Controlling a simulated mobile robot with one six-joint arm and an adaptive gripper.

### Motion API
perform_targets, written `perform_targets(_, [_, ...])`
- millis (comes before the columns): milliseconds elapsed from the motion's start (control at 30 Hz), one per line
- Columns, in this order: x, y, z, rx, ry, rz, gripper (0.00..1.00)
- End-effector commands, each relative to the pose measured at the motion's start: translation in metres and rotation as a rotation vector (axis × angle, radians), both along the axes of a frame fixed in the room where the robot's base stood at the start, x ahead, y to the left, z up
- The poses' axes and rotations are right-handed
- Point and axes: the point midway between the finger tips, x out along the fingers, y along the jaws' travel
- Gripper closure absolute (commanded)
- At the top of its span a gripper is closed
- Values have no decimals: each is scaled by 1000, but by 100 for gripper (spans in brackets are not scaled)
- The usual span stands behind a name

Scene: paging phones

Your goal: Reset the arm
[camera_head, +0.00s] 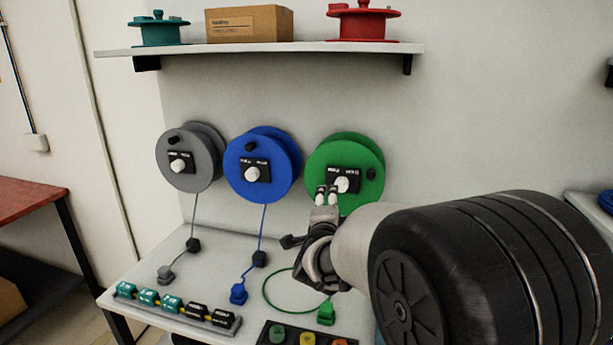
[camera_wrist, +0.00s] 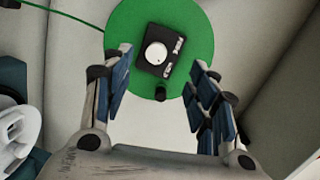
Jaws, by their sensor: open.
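My gripper (camera_head: 327,195) is at the front of the green reel (camera_head: 345,152) on the wall, near its white knob (camera_head: 342,185). In the wrist view my gripper (camera_wrist: 160,90) has its two fingers wide apart with nothing between them. The green reel (camera_wrist: 118,75) shows beyond the fingertips, with its black plate and white knob (camera_wrist: 156,54) in the gap. I cannot tell if a fingertip touches the reel. My arm reaches in from the right in the head view.
A grey reel (camera_head: 188,155) and a blue reel (camera_head: 262,165) hang to the left. A shelf (camera_head: 260,48) is above. The white bench below holds a grey plug (camera_head: 165,272), a blue plug (camera_head: 238,293), a green plug (camera_head: 326,312), a connector strip (camera_head: 180,305) and a coloured button box (camera_head: 300,336).

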Motion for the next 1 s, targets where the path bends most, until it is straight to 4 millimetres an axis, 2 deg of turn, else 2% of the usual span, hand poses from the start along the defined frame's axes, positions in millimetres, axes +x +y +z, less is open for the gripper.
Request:
perform_targets(33, [-16, 1, 14, -55, 49, 58, 46])
perform_targets(100, [-42, 7, 21, -155, 141, 159, 46])
perform_targets(167, [-69, 10, 22, -249, 220, 245, 46])
perform_targets(267, [-123, 12, 18, -417, 347, 391, 46])
perform_targets(433, [-231, 1, -4, -709, 565, 633, 46])
perform_targets(600, [-341, -23, -38, -960, 778, 848, 46])
perform_targets(700, [-389, -37, -53, -1052, 874, 940, 46])
perform_targets(833, [-425, -47, -65, -1114, 953, 1014, 46])
perform_targets(900, [-434, -50, -68, -1129, 972, 1031, 46])
perform_targets(1000, [-435, -51, -69, -1131, 975, 1034, 46])
